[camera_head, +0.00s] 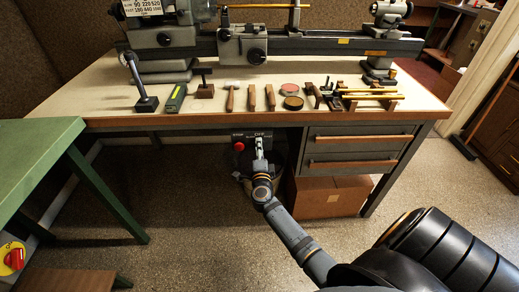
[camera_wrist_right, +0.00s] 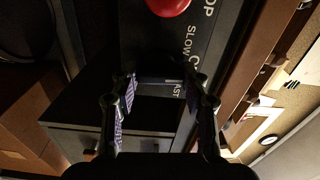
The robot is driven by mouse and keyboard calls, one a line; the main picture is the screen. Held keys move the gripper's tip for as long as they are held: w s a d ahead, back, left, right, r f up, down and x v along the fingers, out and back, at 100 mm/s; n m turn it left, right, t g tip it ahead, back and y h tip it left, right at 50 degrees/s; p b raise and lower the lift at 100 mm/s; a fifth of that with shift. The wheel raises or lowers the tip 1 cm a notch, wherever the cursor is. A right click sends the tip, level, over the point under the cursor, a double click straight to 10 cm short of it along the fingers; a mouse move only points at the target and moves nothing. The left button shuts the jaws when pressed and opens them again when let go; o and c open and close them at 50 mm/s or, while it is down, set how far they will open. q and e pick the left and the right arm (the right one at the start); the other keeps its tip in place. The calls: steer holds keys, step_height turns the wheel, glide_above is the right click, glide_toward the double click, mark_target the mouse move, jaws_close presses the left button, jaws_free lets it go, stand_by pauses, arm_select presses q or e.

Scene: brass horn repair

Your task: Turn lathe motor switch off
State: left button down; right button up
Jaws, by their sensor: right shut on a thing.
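My right gripper (camera_head: 259,143) is at the panel, to the right of the red button. Its fingers (camera_wrist_right: 163,90) are closed around the dark switch handle, which is hard to make out. My left gripper is not in view.
The lathe (camera_head: 290,43) stands on the bench (camera_head: 105,96), with hand tools along the front. Drawers (camera_head: 358,145) are right of the panel, with a cardboard box (camera_head: 332,197) below. A green table (camera_head: 35,150) is at left, and a red knob on yellow (camera_head: 13,258) shows lower left.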

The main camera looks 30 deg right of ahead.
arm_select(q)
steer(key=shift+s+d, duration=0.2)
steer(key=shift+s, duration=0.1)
arm_select(e)
steer(key=shift+f+m, duration=0.1)
steer(key=shift+m, duration=0.5)
steer(key=o, duration=1.2)
steer(key=shift+c, duration=0.2)
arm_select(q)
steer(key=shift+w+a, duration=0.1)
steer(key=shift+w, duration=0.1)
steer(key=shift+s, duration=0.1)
arm_select(e)
steer(key=v, duration=1.2)
steer(key=shift+s+d, duration=0.1)
